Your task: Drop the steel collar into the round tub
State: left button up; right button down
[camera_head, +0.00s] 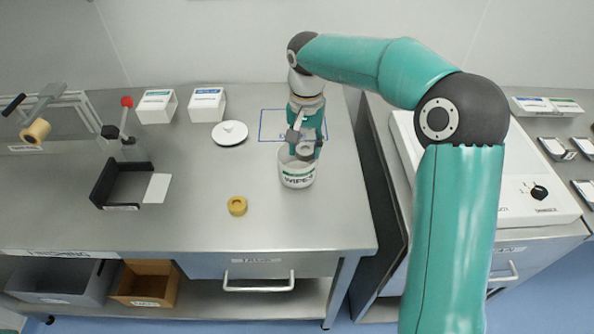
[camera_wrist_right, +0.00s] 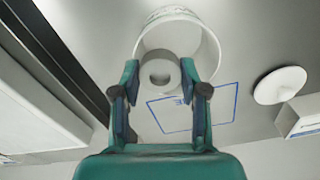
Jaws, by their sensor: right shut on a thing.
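The steel collar (camera_wrist_right: 159,75) is a grey ring held between the two fingers of my right gripper (camera_wrist_right: 161,90) in the wrist view. In the head view my right gripper (camera_head: 304,140) points down over the round tub, and the collar (camera_head: 305,150) shows at its fingertips, at the tub's mouth. The round tub (camera_head: 297,178) is white with a green-banded label and stands on the steel bench. In the wrist view the tub's rim (camera_wrist_right: 213,44) lies behind the collar. I cannot tell how far below the collar the rim is. My left gripper is not in view.
A yellow ring (camera_head: 237,205) lies on the bench left of the tub. A blue outlined square (camera_head: 270,126) is marked behind the tub. The bench's front middle is clear.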

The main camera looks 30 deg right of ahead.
jog(key=c, duration=0.5)
grip_release()
jog(key=shift+r, duration=0.15)
notch_tip(320, 180, up, 12)
jog(key=shift+f, duration=0.15)
dwell(0.4)
